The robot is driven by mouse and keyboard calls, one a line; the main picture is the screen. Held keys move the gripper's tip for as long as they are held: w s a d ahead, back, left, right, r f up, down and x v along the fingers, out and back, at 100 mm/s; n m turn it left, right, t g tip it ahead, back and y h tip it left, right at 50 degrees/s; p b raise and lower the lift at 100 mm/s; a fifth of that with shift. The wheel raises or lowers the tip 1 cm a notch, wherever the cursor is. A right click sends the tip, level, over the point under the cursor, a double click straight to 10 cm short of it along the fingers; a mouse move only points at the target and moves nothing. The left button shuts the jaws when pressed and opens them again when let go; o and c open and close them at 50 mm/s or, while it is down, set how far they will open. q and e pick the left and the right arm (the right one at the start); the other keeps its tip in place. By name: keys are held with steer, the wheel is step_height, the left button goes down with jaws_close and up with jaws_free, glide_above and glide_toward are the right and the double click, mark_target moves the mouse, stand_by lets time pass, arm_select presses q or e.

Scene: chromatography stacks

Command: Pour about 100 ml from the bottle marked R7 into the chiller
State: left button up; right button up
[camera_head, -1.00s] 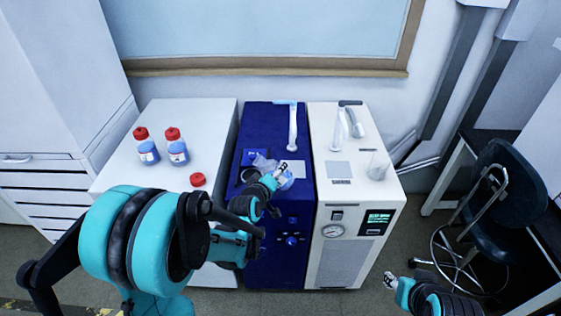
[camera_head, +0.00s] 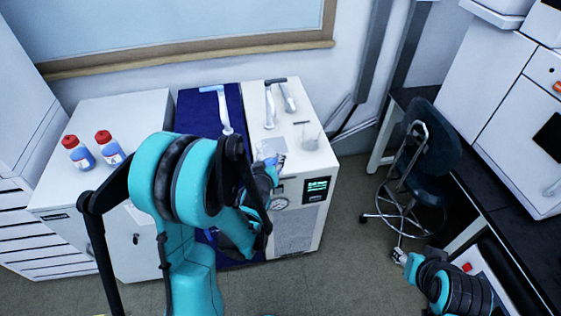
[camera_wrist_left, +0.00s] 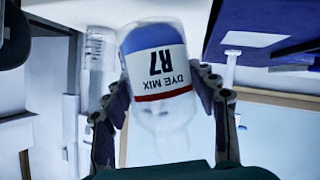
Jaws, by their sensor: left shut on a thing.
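The bottle marked R7, "DYE MIX" (camera_wrist_left: 157,62), fills the middle of the left wrist view. Its lettering is upside down there, as is the room, so it looks roughly upright. Its clear part shows near my palm. My left gripper (camera_head: 272,163) is shut around it, above the front of a white machine (camera_head: 288,115) with a display and gauge; the arm hides most of the bottle in the head view. A blue machine (camera_head: 207,108) stands left of it. I cannot read which is the chiller. My right gripper (camera_head: 398,256) is low at right; its jaws are too small to judge.
Two red-capped bottles (camera_head: 78,152) (camera_head: 110,147) stand on a white cabinet (camera_head: 120,108) at left. A clear beaker (camera_head: 311,134) stands on the white machine. A dark chair (camera_head: 432,145) and a bench are at right. Floor between is clear.

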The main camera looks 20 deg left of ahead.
arm_select(q)
steer(key=w+a+r+n+g+y+p, duration=0.1)
steer(key=w+a+r+y+p, duration=0.2)
steer(key=a+r, duration=0.2)
steer(key=w+a+r+n+g+y+p, duration=0.1)
steer(key=w+a+r+y+p, duration=0.2)
steer(key=a+r, duration=0.3)
steer(key=shift+w+a+r+g+p, duration=0.2)
steer(key=shift+a+g+p, duration=0.25)
steer(key=shift+a, duration=0.6)
steer(key=shift+d, duration=0.1)
